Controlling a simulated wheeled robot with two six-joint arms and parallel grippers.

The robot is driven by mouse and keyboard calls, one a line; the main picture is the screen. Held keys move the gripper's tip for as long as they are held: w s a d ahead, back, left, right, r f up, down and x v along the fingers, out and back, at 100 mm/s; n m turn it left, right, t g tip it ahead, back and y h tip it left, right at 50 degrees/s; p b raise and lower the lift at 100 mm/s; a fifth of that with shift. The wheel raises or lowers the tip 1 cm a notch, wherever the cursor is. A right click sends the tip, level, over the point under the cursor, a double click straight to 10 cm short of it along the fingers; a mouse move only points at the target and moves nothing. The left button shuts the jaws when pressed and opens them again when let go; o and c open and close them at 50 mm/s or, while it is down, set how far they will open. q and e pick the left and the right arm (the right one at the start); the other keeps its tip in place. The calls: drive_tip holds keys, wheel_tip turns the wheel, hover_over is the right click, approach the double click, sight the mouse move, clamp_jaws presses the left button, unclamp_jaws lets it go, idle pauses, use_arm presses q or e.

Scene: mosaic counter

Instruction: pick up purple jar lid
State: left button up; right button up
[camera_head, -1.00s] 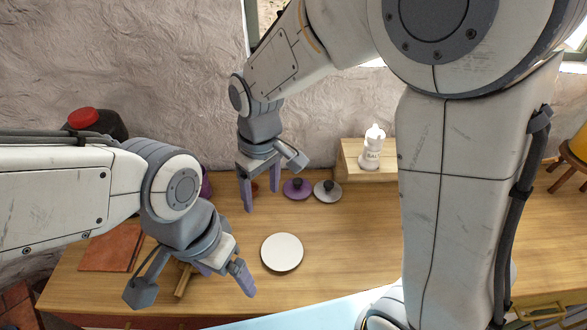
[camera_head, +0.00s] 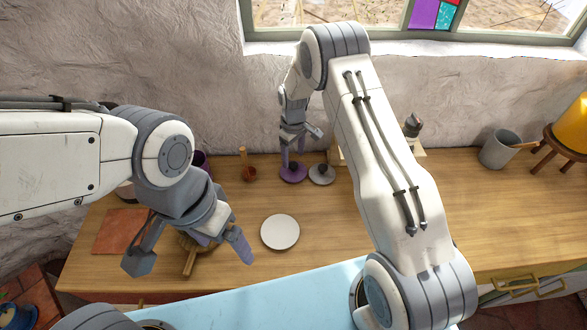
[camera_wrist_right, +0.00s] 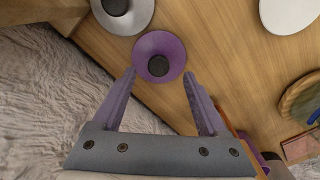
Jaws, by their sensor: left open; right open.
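The purple jar lid (camera_head: 291,176), with a dark round knob, lies flat on the wooden counter near the wall. In the right wrist view the purple lid (camera_wrist_right: 158,47) lies just beyond and between the fingertips. My right gripper (camera_head: 293,160) is open and empty, above the lid; its fingers (camera_wrist_right: 159,76) point at the knob. The fingers partly cover the lid in the head view, and I cannot tell the remaining height. My left gripper (camera_head: 222,248) is open near the counter's front left, over a wooden-handled item, well away from the lid.
A grey lid (camera_head: 322,178) with a dark knob lies close beside the purple one. A white plate (camera_head: 280,232) lies in front. A small red-brown bowl (camera_head: 250,174) stands left of the lids. My right arm hides part of the counter.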

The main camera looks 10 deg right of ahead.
sight(293, 164)
drive_tip(key=shift+f, duration=0.25)
wheel_tip(293, 164, down, 4)
drive_tip(key=p, duration=0.3)
drive_tip(key=shift+w, duration=0.1)
drive_tip(key=shift+f, duration=0.4)
drive_tip(key=shift+c, duration=0.3)
clamp_jaws()
drive_tip(key=shift+r, duration=0.2)
